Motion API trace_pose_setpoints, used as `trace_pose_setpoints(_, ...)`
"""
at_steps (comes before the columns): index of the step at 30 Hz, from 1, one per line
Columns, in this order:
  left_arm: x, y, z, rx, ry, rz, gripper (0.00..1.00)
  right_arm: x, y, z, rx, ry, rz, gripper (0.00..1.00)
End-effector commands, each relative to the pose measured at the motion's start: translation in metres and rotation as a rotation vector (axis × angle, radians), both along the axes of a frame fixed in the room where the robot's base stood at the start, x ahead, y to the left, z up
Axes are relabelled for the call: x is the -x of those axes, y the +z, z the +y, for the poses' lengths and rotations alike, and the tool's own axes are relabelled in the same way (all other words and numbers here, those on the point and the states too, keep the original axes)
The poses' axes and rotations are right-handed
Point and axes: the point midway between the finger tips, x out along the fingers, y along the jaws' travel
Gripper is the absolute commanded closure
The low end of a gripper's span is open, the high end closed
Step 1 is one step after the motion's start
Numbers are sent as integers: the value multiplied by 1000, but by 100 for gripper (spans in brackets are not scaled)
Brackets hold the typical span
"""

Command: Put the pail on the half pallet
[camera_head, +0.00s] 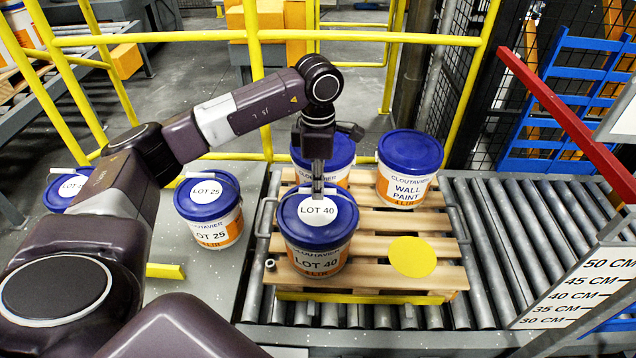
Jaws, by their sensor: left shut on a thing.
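The pail marked LOT 40 (317,262), white with a blue lid and orange band, is upright over the front left of the wooden half pallet (440,222). My left gripper (318,190) comes down from above and is shut on this pail at its handle, above the lid. I cannot tell whether the pail's base touches the slats. Two similar pails stand on the pallet's back part: a wall paint pail (408,170) at right and one (336,150) partly hidden behind my gripper. A yellow disc (412,256) marks the bare front right. My right gripper is out of view.
The pallet sits on a roller conveyor (510,240). A LOT 25 pail (210,212) and another pail (68,188) stand on the grey table at left. Yellow railings (255,40) run behind. A red bar (570,120) and a height sign (575,295) are at right.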

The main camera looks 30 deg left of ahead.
Motion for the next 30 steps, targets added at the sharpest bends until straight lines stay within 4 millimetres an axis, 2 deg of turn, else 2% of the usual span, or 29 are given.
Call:
trace_pose_setpoints(1,-2,1,0,2,0,-7,100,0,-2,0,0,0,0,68)
trace_pose_setpoints(2,0,-1,0,0,0,0,87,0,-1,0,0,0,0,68)
trace_pose_setpoints(6,0,-1,0,1,0,1,73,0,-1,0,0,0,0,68)
trace_pose_setpoints(17,-1,3,0,0,0,-1,73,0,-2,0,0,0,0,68)
trace_pose_setpoints(23,-2,35,-1,1,-1,-8,73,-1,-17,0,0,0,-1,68)
trace_pose_setpoints(27,-2,69,-1,3,-1,-7,73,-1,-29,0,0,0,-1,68)
trace_pose_setpoints(30,-1,90,0,0,0,-4,73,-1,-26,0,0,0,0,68)
